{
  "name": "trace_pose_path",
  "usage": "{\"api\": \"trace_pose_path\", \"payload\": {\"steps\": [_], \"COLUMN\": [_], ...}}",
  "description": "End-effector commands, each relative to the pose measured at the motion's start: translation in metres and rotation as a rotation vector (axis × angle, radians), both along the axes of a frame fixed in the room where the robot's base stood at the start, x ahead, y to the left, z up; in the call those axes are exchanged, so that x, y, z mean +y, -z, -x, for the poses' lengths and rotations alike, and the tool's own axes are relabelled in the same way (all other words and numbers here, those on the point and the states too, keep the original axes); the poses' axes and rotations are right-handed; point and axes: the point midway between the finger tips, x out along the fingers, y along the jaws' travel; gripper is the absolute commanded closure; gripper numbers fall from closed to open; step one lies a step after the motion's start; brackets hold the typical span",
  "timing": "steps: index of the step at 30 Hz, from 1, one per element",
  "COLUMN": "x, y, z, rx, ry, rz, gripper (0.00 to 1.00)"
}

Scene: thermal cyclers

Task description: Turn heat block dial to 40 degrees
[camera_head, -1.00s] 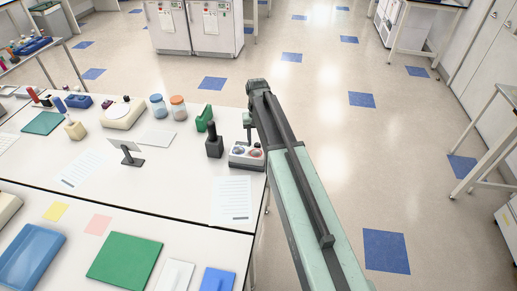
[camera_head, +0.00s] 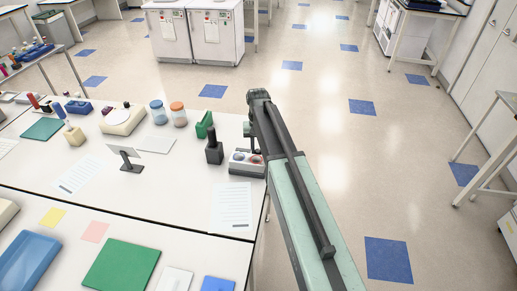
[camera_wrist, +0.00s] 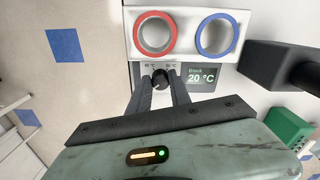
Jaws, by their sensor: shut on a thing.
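The heat block (camera_wrist: 184,32) is a white unit with a red-ringed well and a blue-ringed well, seen from above in the wrist view. Its dark front panel holds a small black dial (camera_wrist: 161,79) and a display (camera_wrist: 203,76) that reads "Block 20 °C". My gripper (camera_wrist: 162,84) is shut on the dial, one finger on each side of it. Small markings beside the dial are too small to read surely. In the head view the heat block (camera_head: 246,168) stands at the bench's right edge, partly hidden by my arm.
A black upright device (camera_head: 214,152) stands close left of the block, with a green rack (camera_head: 204,125) behind it. A paper sheet (camera_head: 233,206) lies in front. Two capped jars (camera_head: 178,114) stand farther back. The floor right of the bench is open.

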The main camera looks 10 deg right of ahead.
Motion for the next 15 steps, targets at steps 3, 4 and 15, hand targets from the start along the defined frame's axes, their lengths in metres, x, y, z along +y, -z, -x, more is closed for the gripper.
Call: {"api": "trace_pose_path", "payload": {"steps": [3,4,15], "x": [0.0003,0.0003,0.0008], "y": [0.0000,0.0000,0.0000], "z": [0.0000,0.0000,-0.0004], "rx": [0.000,0.000,0.000], "ry": [0.072,0.094,0.436], "rz": [-0.001,-0.001,-0.001], "gripper": [1.00,1.00,1.00]}}
